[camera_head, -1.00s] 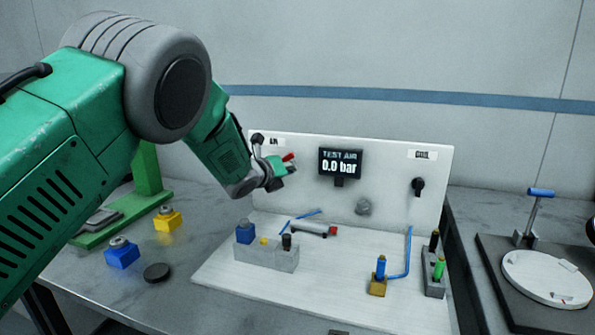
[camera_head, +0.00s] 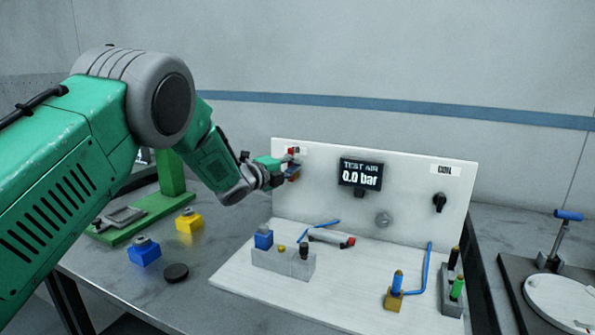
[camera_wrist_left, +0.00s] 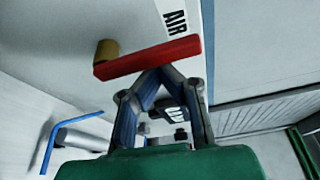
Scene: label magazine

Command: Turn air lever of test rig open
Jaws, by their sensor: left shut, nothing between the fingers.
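The red air lever (camera_wrist_left: 150,58) lies across the top of the left wrist view, beside the AIR label (camera_wrist_left: 175,22) and a brass fitting (camera_wrist_left: 106,50). In the head view the lever (camera_head: 293,150) shows small at the panel's upper left. My left gripper (camera_head: 286,173) is just below it. In the wrist view its fingers (camera_wrist_left: 163,75) meet at the lever's lower edge, shut and empty; I cannot tell whether they touch it. The test rig's display (camera_head: 360,174) reads TEST AIR 0.0 bar. My right gripper is out of view.
The rig's white base holds a grey block (camera_head: 283,262), a small cylinder (camera_head: 330,237) and a brass block (camera_head: 393,298). A black knob (camera_head: 439,202) sits under the COIL label. Blue (camera_head: 145,252) and yellow (camera_head: 189,221) blocks and a black puck (camera_head: 176,273) lie left.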

